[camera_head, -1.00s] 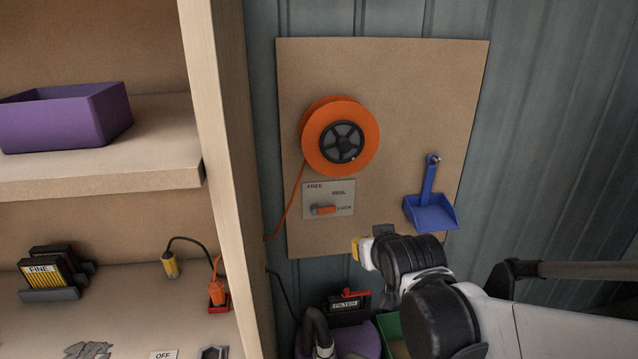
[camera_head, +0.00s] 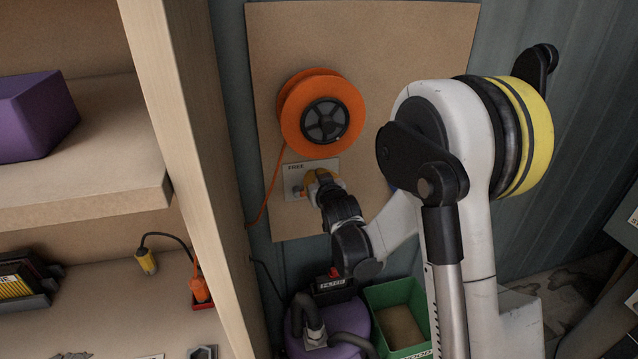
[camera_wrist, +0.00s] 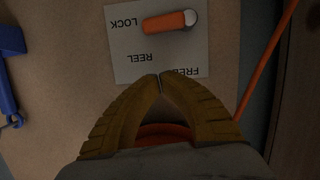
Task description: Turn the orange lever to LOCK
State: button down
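The orange lever (camera_wrist: 168,22) sits on a pale label plate (camera_wrist: 115,60), beside a round pivot. In the wrist view, which is upside down, its free end points left toward the word LOCK. The words REEL and FREE are lower on the plate. My gripper (camera_wrist: 160,78) has its yellow fingertips together with nothing seen between them. They are over the plate near REEL and FREE, apart from the lever in the picture.
An orange cable reel (camera_head: 293,112) is mounted above the plate on a tan board (camera_head: 400,40). Its cable runs down to the left. A wooden shelf (camera_head: 190,150) stands left. A purple canister (camera_head: 360,318) and green bin (camera_head: 388,292) are below. A blue dustpan (camera_wrist: 10,85) shows at the wrist view's edge.

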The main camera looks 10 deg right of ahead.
aim_at(311, 168)
jog(key=x, duration=0.3)
jog(key=shift+w+f+b, duration=0.15)
jog(key=shift+w+b, duration=0.15)
jog(key=shift+w, duration=0.05)
jog(key=shift+s+d+f+b, duration=0.1)
jog(key=shift+f+b, duration=0.25)
jog(key=shift+f, duration=0.55)
jog(key=shift+s+d+f+b, duration=0.15)
jog(key=shift+f+b, duration=0.15)
jog(key=shift+f, duration=0.65)
jog(key=shift+w, duration=0.1)
jog(key=shift+d+f+b, duration=0.25)
jog(key=shift+f+b, duration=0.5)
